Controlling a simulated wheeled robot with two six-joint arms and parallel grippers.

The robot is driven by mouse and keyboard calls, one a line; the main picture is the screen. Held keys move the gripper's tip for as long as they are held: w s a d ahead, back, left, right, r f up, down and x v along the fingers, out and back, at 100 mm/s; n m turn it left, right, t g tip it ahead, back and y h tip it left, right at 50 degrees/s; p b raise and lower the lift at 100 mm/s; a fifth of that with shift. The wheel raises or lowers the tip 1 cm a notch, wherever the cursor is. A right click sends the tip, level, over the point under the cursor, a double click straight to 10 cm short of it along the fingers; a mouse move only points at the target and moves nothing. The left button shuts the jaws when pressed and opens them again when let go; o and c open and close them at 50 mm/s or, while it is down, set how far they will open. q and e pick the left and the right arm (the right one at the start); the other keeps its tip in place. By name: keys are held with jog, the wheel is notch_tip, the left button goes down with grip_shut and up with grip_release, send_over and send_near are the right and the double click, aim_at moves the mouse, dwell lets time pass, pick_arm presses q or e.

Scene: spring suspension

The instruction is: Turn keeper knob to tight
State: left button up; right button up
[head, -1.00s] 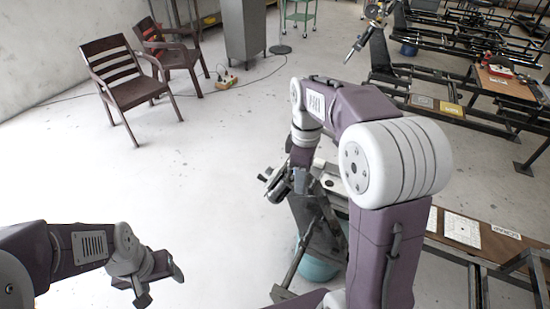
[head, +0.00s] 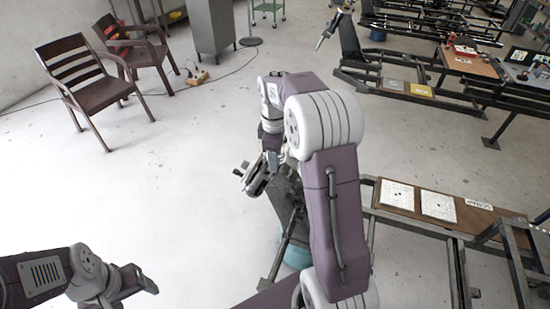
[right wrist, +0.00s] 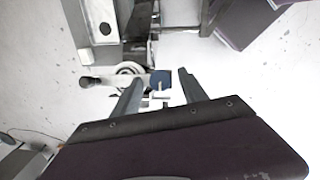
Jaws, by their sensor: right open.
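My right gripper (right wrist: 160,92) is open in the right wrist view, its two grey fingers apart. A dark blue round piece (right wrist: 160,78) with a pale T-shaped bar below it shows between the fingers, with no clear grip on it. Left of it are a ringed pale part (right wrist: 130,69) and a grey knob-ended rod (right wrist: 90,82). I cannot tell which piece is the keeper knob. In the head view my right gripper (head: 254,178) is at a dark upright fixture (head: 284,195), partly hidden by my arm. My left gripper (head: 136,283) is at the lower left, away from the fixture, its fingers unclear.
A bench with a brown board (head: 457,214) and white sheets stands to the right. A teal round object (head: 298,256) is under the fixture. Two brown chairs (head: 82,83) stand at the upper left, with a grey cabinet (head: 212,28) beyond.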

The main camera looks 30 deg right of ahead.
grip_shut()
jog(key=shift+r+p, duration=0.1)
jog(key=shift+p, duration=0.5)
jog(key=m+y+p, duration=0.1)
jog(key=m+p, duration=0.2)
jog(key=p, duration=0.2)
jog(key=m+g+y+p, duration=0.1)
jog(key=m+p, duration=0.3)
jog(key=p, duration=0.1)
jog(key=shift+w+d+r, duration=0.1)
jog(key=shift+w+d, duration=0.05)
jog(key=shift+d, duration=0.05)
jog(key=shift+m+g+y+p, duration=0.3)
jog(key=shift+m+p, duration=0.2)
jog(key=shift+p, duration=0.05)
jog(key=shift+d+m+y+p, duration=0.1)
jog(key=shift+m+y+p, duration=0.2)
jog(key=shift+m+p, duration=0.45)
jog(key=m, duration=0.1)
jog(key=m+y+p, duration=0.1)
jog(key=shift+d+f+m, duration=0.1)
jog(key=shift+f+m, duration=0.1)
jog(key=shift+m, duration=0.15)
jog(key=m+y, duration=0.1)
jog(key=m, duration=0.2)
jog(key=shift+d+f+p, duration=0.1)
jog(key=shift+p, duration=0.25)
jog(key=shift+m+t+y, duration=0.6)
jog(key=shift+m+y, duration=0.1)
jog(key=shift+m, duration=1.1)
